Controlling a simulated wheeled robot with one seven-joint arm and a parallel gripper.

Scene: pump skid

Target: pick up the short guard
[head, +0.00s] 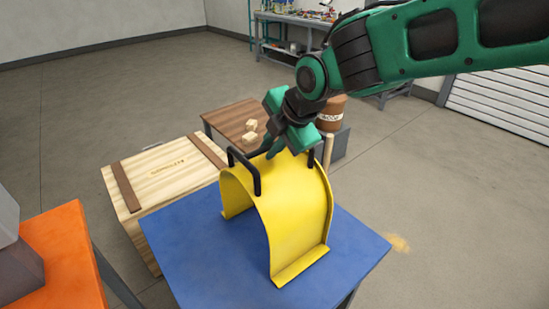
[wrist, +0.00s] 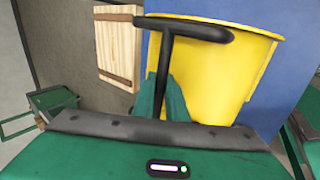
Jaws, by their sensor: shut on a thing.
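The short guard (head: 288,222) is a yellow arched cover with black bar handles on top. It stands on a blue table (head: 200,250) in the head view, with its flange on or very near the tabletop. My gripper (head: 275,150) is at the far top side of the guard, by the handles. In the wrist view a black handle (wrist: 190,28) crosses in front of the yellow guard (wrist: 220,75), and the green fingers (wrist: 163,100) are closed at its upright part. The exact finger contact is partly hidden.
A wooden crate (head: 160,172) stands left of the blue table. A small brown table (head: 228,118) with wooden blocks is behind. An orange surface (head: 65,255) with a grey bin is at the left. Floor at the right is clear.

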